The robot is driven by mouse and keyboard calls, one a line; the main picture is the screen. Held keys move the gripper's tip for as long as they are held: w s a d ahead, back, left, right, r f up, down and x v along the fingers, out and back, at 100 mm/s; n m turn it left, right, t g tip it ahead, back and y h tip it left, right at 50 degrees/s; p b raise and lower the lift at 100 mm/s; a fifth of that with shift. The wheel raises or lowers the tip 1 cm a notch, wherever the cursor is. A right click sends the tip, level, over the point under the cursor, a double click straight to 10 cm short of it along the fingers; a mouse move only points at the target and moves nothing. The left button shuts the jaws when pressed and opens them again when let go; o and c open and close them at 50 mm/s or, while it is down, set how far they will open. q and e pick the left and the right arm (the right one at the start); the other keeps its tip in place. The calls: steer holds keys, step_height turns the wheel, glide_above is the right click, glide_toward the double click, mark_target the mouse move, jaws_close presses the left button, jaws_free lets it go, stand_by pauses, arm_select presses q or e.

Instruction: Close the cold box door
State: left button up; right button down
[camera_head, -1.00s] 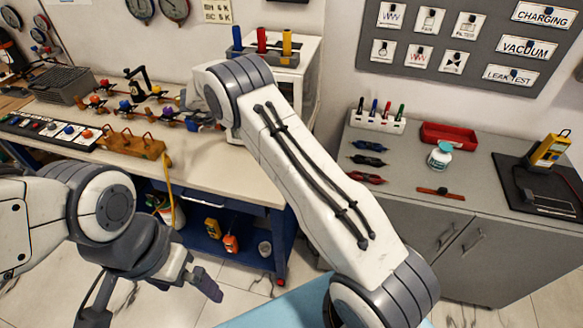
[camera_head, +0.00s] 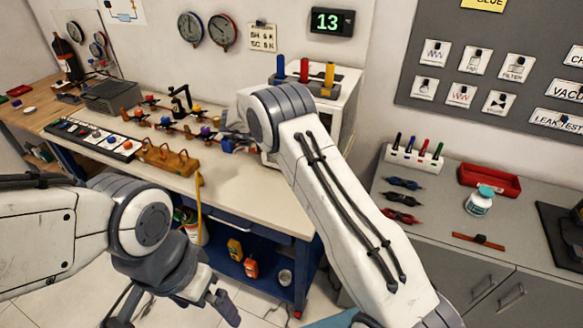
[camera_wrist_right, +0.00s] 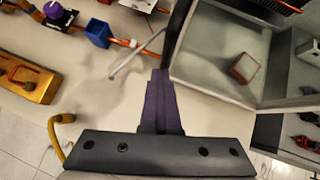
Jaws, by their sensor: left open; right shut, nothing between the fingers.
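The cold box (camera_head: 347,105) is a white box at the right end of the workbench, partly hidden behind my right arm in the head view. In the right wrist view the cold box (camera_wrist_right: 222,30) shows its grey inside, so it stands open. A small red and white block (camera_wrist_right: 243,68) lies inside. A dark upright strip beside the opening may be the door's edge; I cannot tell for sure. My right gripper (camera_wrist_right: 158,85) is shut and empty, just left of the opening. My left gripper (camera_head: 172,315) is open and empty, low in front of the bench.
Colored cylinders (camera_head: 304,70) stand on the cold box. Left on the bench are a valve rig (camera_head: 180,123), an orange-brown block with handles (camera_head: 167,158) and a switch strip (camera_head: 92,138). A grey cabinet (camera_head: 440,225) with pens and a red tray (camera_head: 489,180) stands right.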

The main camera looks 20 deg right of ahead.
steer(key=s+a+f+b+v, duration=0.15)
steer(key=b+v, duration=0.35)
steer(key=v, duration=0.8)
steer(key=s+d+r+n+t+y, duration=0.1)
steer(key=d+r+n+t+y, duration=0.2)
steer(key=n, duration=0.9)
steer(key=s+d+f+n+g, duration=0.3)
steer(key=s+n, duration=0.7)
steer(key=s+d+f+n+g, duration=0.2)
steer(key=s+f+n+g, duration=0.15)
steer(key=s+n, duration=0.65)
steer(key=s+d+f+n+g, duration=0.2)
steer(key=s+d+f+n, duration=0.15)
steer(key=s+n, duration=0.65)
steer(key=s+a+r+n+g+y, duration=0.1)
steer(key=s+a+r+n, duration=0.2)
steer(key=s+a, duration=0.4)
steer(key=s+a+r+n+g, duration=0.1)
steer(key=s+a+r+n, duration=0.1)
steer(key=s+a, duration=0.5)
steer(key=shift+s+a+r+n+g+y, duration=0.2)
steer(key=shift+s+r+n+g+y, duration=0.2)
steer(key=shift+n, duration=0.2)
